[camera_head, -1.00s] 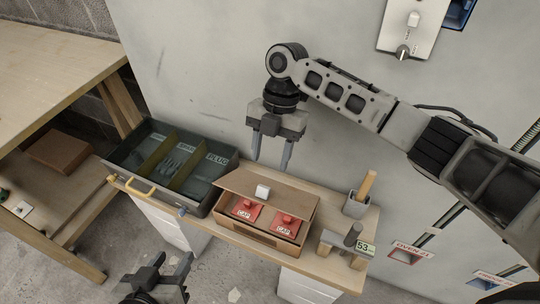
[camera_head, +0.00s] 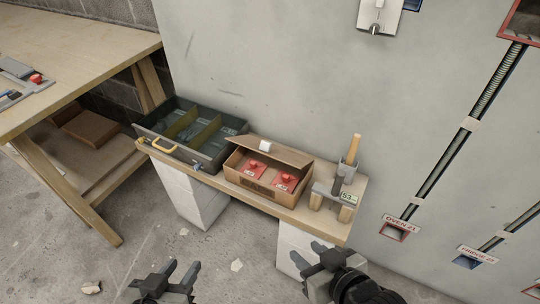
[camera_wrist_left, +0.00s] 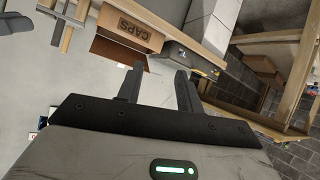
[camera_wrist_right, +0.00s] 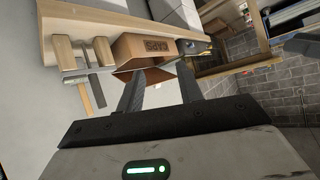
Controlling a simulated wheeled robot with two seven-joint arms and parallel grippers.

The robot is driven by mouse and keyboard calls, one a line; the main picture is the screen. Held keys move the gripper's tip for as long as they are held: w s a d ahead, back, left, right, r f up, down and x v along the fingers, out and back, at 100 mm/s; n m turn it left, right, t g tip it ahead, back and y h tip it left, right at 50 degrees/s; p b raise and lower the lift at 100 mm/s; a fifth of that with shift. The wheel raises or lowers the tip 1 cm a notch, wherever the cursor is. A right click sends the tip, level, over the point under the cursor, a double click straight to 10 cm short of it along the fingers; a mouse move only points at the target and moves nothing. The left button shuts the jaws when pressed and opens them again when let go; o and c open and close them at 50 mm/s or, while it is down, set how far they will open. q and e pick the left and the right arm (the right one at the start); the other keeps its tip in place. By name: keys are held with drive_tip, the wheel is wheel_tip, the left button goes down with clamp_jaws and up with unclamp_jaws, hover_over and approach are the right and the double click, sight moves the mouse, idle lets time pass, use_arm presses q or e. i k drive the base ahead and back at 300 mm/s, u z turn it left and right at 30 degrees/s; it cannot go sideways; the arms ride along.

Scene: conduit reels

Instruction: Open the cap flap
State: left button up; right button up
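The cardboard caps box (camera_head: 245,183) stands on the small wooden bench. Its flap (camera_head: 290,154) is up along the back edge and the box is open. Two red caps (camera_head: 256,168) show inside. My left gripper (camera_head: 180,267) is open and empty, low in front of the bench. My right gripper (camera_head: 309,255) is open and empty, in front of the bench's right part. Both wrist views show spread fingers with nothing between them; the box also shows in the left wrist view (camera_wrist_left: 128,24) and the right wrist view (camera_wrist_right: 150,46).
A grey divided tray (camera_head: 190,130) with a yellow handle stands left of the box. A wooden stand marked 53 (camera_head: 325,190) and a holder with a wooden handle (camera_head: 355,149) are to the right. A workbench (camera_head: 80,60) is at left; the wall is behind.

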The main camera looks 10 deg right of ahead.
sight(294, 159)
drive_tip(key=z, duration=0.05)
drive_tip(key=k, duration=0.9)
drive_tip(key=u, duration=0.85)
drive_tip(key=i, duration=1)
drive_tip(key=z, duration=0.75)
drive_tip(key=i, duration=0.65)
drive_tip(key=z, duration=0.65)
